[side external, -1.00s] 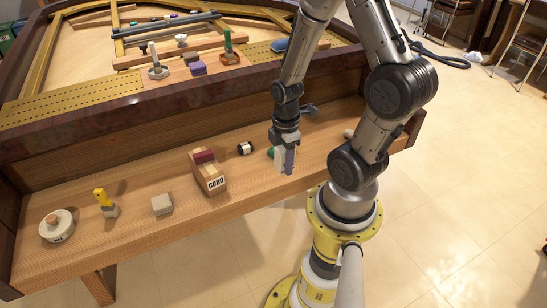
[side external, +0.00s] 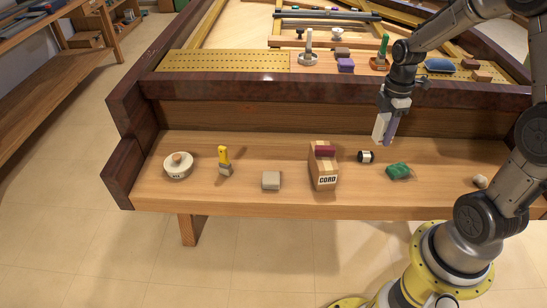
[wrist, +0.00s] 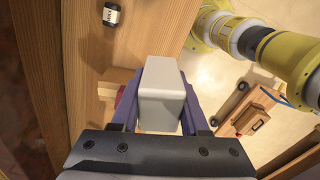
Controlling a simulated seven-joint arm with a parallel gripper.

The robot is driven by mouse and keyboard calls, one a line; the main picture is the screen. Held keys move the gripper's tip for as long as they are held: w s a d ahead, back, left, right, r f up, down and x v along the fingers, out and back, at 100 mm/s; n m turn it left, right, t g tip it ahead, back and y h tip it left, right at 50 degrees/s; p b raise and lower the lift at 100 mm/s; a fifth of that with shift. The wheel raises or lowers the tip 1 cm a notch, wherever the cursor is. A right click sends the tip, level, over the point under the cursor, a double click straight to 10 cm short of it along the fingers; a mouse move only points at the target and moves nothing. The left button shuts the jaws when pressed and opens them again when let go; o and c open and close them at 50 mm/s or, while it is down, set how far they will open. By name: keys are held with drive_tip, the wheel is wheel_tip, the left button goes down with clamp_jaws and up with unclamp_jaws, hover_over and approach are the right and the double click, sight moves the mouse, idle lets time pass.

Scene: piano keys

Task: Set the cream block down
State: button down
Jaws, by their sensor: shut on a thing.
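The cream block (wrist: 163,88) is held between the purple fingers of my gripper (wrist: 160,112) in the wrist view. In the side external view my gripper (side external: 386,138) hangs above the back part of the wooden key ledge (side external: 440,152), with the pale cream block (side external: 380,126) at its fingertips. The block looks clear of the ledge, though the exact gap is hard to judge.
A dark raised rail (side external: 300,90) runs behind.

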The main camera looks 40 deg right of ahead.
drive_tip(key=w+r+n, duration=0.3)
drive_tip(key=w+r, duration=0.1)
drive_tip(key=w, duration=1.2)
drive_tip(key=n, duration=0.3)
hover_over(273, 157)
wheel_tip(273, 157, down, 18)
drive_tip(key=shift+f, duration=3)
drive_tip(key=shift+f, duration=0.1)
drive_tip(key=shift+c, duration=2)
unclamp_jaws()
